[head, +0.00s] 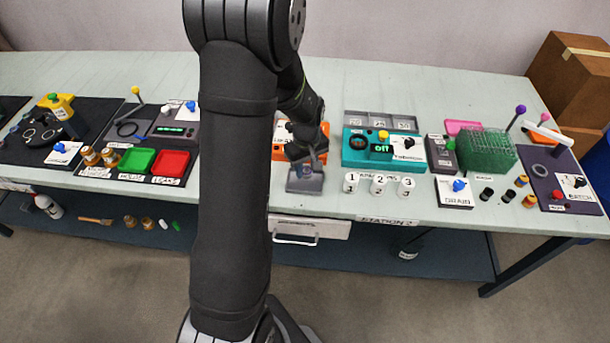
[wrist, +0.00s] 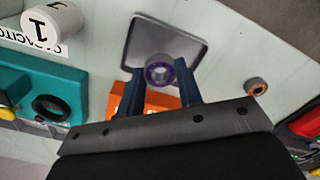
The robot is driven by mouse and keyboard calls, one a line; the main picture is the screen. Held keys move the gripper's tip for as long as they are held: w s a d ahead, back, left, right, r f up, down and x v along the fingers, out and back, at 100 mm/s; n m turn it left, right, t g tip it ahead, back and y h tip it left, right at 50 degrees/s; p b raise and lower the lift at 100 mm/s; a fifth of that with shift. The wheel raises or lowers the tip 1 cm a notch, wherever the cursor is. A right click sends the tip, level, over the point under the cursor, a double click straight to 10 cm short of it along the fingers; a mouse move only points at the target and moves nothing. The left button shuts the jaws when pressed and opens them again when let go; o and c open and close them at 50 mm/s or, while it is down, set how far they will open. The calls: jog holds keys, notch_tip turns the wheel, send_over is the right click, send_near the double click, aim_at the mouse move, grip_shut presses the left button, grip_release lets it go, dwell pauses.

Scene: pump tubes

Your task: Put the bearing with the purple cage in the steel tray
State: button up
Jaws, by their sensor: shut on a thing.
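The bearing with the purple cage (wrist: 160,70) is a small grey ring with a purple inner band, seen in the wrist view. My gripper (wrist: 160,73) is shut on it, with one dark blue finger on each side. The steel tray (wrist: 146,27) is a shallow grey square dish just beyond and beneath the bearing. I cannot tell whether the bearing touches the tray floor. In the head view my gripper (head: 306,164) is over the steel tray (head: 305,187) near the table's front edge, and the bearing is hard to make out there.
Another bearing with an orange-brown cage (wrist: 257,87) lies on the table right of the tray in the wrist view. An orange device (head: 283,140) stands behind my gripper. A teal device (head: 357,148) and numbered white cups (head: 378,185) stand to the right.

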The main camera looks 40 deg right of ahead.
aim_at(305, 183)
jog(key=shift+w+f, duration=0.3)
jog(key=shift+f, duration=1.85)
jog(key=shift+f, duration=0.2)
jog(key=o, duration=1)
jog(key=shift+r, duration=0.1)
notch_tip(305, 183, up, 12)
jog(key=shift+r, duration=0.1)
